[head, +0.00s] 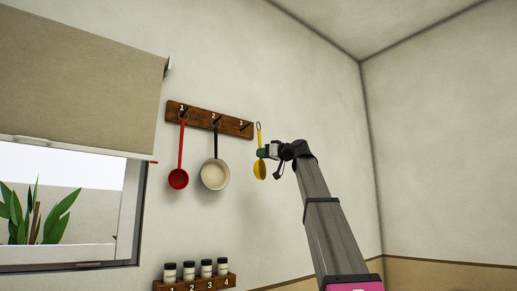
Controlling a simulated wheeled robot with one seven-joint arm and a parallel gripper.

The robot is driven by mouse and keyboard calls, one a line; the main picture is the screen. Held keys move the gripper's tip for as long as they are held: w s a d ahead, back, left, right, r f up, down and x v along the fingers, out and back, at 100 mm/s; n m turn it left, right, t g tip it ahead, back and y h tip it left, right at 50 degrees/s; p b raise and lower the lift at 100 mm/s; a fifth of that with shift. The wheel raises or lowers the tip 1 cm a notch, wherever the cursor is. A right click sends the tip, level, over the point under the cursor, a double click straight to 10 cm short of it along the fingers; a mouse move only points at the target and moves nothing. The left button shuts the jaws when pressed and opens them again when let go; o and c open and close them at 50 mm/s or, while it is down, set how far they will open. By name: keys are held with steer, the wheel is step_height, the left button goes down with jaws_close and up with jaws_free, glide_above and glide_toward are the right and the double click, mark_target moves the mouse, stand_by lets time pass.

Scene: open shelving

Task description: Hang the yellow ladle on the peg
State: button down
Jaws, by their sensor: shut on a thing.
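The yellow ladle (259,169) hangs upright from my gripper (263,153), bowl down, with a dark ring at the top of its handle. My gripper is shut on the ladle. The wooden peg rack (208,120) is on the wall to the left, with pegs numbered 1, 2 and 3. Peg 3 (244,126) is bare. The ladle's ring is just right of the rack's right end, at about the height of peg 3 in the picture. I cannot tell how far it is from the wall.
A red ladle (178,178) hangs on peg 1 and a white pan (215,174) with a dark handle hangs on peg 2. Below, a numbered wooden rack (194,283) holds several dark-lidded jars. A window with a blind (84,75) is at left. The wall right of my arm is clear.

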mark_target(260, 146)
steer(key=r, duration=0.3)
steer(key=shift+s+a+y, duration=0.2)
steer(key=shift+s+y, duration=0.1)
steer(key=shift+w+a+f, duration=0.3)
steer(key=shift+w+a, duration=0.75)
steer(key=shift+w, duration=0.5)
steer(key=shift+w+a+f, duration=0.3)
steer(key=shift+w+a, duration=0.75)
steer(key=shift+w, duration=0.55)
steer(key=shift+w+a+f, duration=0.3)
steer(key=shift+w+a, duration=0.75)
steer(key=shift+w, duration=0.5)
steer(key=c, duration=1)
jaws_free()
steer(key=shift+c, duration=0.2)
steer(key=v, duration=1)
steer(key=shift+s+d, duration=0.25)
steer(key=shift+d, duration=0.1)
